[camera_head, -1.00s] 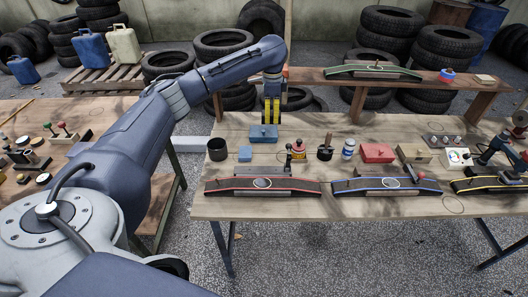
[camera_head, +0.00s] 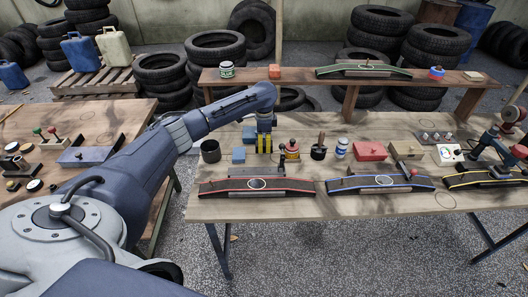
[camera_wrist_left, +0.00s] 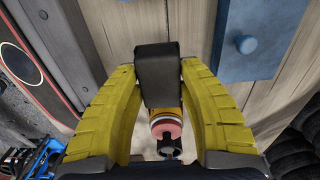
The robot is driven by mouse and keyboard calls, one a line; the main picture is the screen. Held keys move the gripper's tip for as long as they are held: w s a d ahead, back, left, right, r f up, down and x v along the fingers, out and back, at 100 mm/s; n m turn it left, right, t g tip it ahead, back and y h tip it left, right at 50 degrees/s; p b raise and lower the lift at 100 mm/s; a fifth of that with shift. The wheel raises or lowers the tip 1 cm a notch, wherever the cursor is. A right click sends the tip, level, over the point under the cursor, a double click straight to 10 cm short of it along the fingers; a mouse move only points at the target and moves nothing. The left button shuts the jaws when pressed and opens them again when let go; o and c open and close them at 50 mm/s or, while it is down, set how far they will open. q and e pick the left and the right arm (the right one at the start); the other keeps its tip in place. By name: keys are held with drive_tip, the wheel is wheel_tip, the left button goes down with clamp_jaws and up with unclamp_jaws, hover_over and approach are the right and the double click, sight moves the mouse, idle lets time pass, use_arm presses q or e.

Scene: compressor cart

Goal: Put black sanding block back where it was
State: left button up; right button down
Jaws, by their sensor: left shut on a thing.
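The black sanding block (camera_wrist_left: 157,76) is between the yellow fingers of my left gripper (camera_wrist_left: 157,82) in the left wrist view. In the head view my left gripper (camera_head: 264,143) points down over the middle table, between the blue box and a red-topped bottle (camera_head: 292,150). The block cannot be made out clearly there. I cannot tell whether it touches the tabletop. The blue box with a knob (camera_wrist_left: 252,40) is beside the block at upper right in the wrist view. The red-topped bottle (camera_wrist_left: 165,127) shows beyond the fingers. My right gripper is not in view.
A red-edged board (camera_head: 230,186) and a blue-edged board (camera_head: 380,183) lie along the table's front. A dark cup (camera_head: 210,151), small blue block (camera_head: 238,155) and dark pot (camera_head: 319,152) stand near the gripper. A raised shelf (camera_head: 300,77) runs behind. Bare wood shows at front right (camera_head: 410,207).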

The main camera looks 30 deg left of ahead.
sight(264, 156)
use_arm(q)
drive_tip(key=shift+f, duration=1.9)
drive_tip(key=shift+f, duration=0.15)
drive_tip(key=o, duration=1.2)
drive_tip(key=shift+c, duration=0.2)
wheel_tip(264, 156, up, 12)
drive_tip(key=shift+r, duration=0.15)
